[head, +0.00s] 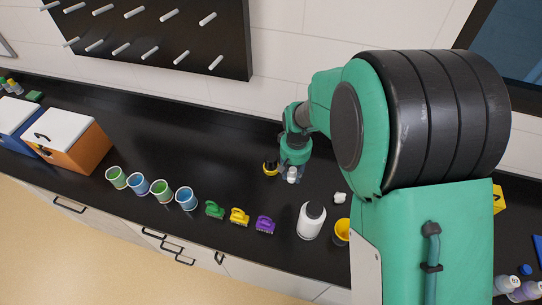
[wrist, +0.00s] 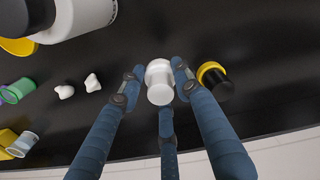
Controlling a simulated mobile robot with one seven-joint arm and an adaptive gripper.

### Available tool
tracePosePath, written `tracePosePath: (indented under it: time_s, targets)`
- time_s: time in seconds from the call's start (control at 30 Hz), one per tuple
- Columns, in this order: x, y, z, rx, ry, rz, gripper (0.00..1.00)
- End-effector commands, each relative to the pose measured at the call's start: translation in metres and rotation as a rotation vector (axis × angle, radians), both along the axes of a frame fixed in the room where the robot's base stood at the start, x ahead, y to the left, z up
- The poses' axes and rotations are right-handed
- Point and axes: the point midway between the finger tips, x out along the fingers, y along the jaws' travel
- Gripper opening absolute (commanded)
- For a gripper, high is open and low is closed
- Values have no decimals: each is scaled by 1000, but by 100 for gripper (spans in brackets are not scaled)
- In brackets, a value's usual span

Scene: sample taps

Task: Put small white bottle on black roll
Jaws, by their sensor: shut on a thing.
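The small white bottle (head: 292,176) is between the fingers of my gripper (head: 293,163), over the black counter. In the wrist view the white bottle (wrist: 159,82) sits between the blue fingertips of my gripper (wrist: 158,76), which are shut on it. The black roll (wrist: 217,84), black with a yellow ring at one end, stands just right of the gripper in the wrist view and is apart from the bottle. In the head view the black roll (head: 270,167) is just left of the gripper. How high the bottle is above the counter I cannot tell.
Small white pieces (head: 340,197) lie nearby. Several brushes (head: 239,216) and cups (head: 162,190) line the left front.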

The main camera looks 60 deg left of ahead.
Motion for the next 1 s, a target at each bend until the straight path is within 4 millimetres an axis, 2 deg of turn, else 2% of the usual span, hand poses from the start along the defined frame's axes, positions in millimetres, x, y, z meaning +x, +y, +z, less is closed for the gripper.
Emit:
tracePosePath:
  time_s: [0.03,0.1,0.3,0.77,1.0]
  targets:
    - [-16,1,1,-2,1,16,7]
    - [-32,3,2,-1,0,31,7]
    - [-57,6,3,1,-1,54,7]
    - [-61,6,3,0,0,57,7]
    - [-56,19,1,-1,0,57,7]
